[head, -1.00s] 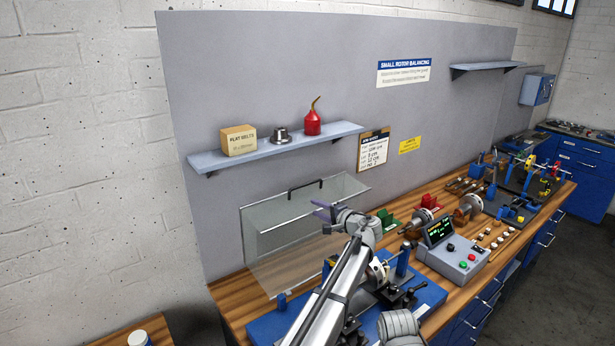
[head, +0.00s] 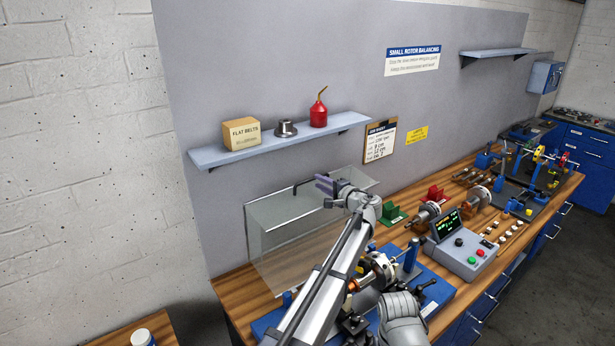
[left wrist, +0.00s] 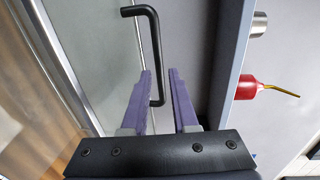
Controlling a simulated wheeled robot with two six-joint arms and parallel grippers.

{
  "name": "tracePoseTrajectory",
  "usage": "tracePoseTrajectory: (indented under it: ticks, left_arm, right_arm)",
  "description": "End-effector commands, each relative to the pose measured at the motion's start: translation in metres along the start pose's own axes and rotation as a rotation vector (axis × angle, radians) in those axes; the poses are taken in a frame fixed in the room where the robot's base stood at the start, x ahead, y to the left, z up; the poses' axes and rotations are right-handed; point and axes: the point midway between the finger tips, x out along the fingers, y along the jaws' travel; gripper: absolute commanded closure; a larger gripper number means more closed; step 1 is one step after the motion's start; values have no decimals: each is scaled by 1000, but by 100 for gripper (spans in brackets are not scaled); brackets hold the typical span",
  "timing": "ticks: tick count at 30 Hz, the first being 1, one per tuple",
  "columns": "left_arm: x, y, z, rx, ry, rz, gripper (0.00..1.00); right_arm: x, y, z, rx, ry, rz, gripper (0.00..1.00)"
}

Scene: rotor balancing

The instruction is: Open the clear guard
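The clear guard (head: 285,222) is a see-through box with a black bar handle (head: 311,181) on its upper edge. It stands tilted up behind the rotor machine (head: 440,290), near the grey backboard, and the rotor (head: 380,270) shows uncovered in front of it. My left gripper (head: 324,185) is at the right end of the handle. In the left wrist view its two purple fingers (left wrist: 161,85) are apart. One end of the black handle (left wrist: 152,50) shows between them, without a clear grip; contact is unclear. My right gripper's fingers do not show, only a grey link of that arm.
A shelf (head: 215,155) with a flat-belts box (head: 241,134), a metal part (head: 285,128) and a red oil can (head: 318,113) hangs above the guard. A control box (head: 468,250) and green and red blocks stand to the right on the wooden bench.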

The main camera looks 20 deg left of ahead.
Motion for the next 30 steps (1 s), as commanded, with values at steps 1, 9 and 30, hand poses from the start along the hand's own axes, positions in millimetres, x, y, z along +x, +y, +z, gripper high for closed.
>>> tracePoseTrajectory:
  ticks: [1,9,30]
  left_arm:
    - [4,0,0,0,-1,0,73]
    - [38,1,-1,-1,-3,1,73]
    - [75,0,0,0,0,1,90]
  right_arm:
    - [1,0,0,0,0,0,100]
    - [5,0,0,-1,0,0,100]
    - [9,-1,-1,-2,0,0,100]
